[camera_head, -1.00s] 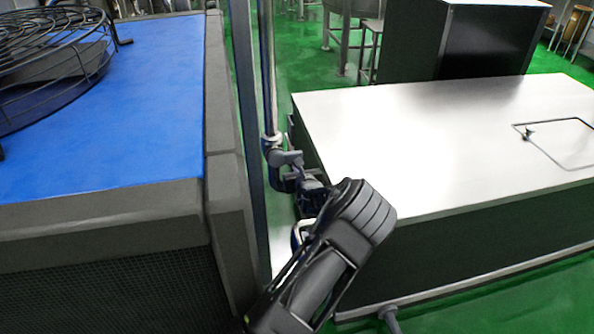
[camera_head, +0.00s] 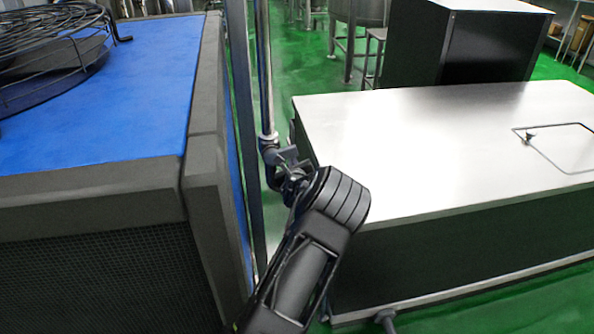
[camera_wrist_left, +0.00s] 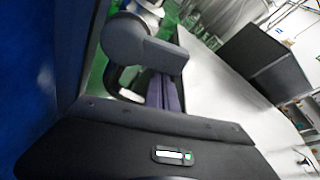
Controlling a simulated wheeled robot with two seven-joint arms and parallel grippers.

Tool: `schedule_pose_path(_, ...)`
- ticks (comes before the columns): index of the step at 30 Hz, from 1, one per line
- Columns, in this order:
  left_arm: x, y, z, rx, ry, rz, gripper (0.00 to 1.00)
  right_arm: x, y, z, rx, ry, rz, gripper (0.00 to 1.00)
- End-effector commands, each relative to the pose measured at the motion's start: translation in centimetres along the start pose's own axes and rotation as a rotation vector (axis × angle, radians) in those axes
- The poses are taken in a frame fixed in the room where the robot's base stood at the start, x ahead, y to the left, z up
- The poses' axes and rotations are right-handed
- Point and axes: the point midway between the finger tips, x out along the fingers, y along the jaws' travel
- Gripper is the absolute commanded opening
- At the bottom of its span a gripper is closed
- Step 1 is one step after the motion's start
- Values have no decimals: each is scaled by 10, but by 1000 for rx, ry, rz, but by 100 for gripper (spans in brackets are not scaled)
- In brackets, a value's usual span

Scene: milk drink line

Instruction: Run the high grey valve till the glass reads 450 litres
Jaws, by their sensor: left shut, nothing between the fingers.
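The grey valve (camera_head: 283,155) sits low on a thin upright pipe (camera_head: 264,70), between the blue-topped machine and the white-topped cabinet. In the left wrist view a large grey rounded part, apparently the valve's handle (camera_wrist_left: 137,42), is close in front of the fingers. My left gripper (camera_head: 294,184) is at the valve, shut with nothing between its fingers. Its fingers (camera_wrist_left: 164,92) show just below the handle in the wrist view; I cannot tell whether they touch it. My own wrist hides part of the gripper in the head view. No litre reading is legible. My right gripper is out of view.
The blue-topped machine (camera_head: 110,105) with a wire fan guard (camera_head: 55,50) stands close on the left. The white-topped cabinet (camera_head: 430,140) stands close on the right. The gap between them is narrow. A dark box (camera_head: 480,45) stands behind.

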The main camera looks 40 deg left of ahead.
Motion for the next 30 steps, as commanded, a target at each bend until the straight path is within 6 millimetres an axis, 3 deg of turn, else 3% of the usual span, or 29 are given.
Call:
schedule_pose_path(12,-4,-5,13,-105,1,-35,0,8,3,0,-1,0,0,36)
schedule_pose_path(30,-5,-6,14,-142,3,-48,0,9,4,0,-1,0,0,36)
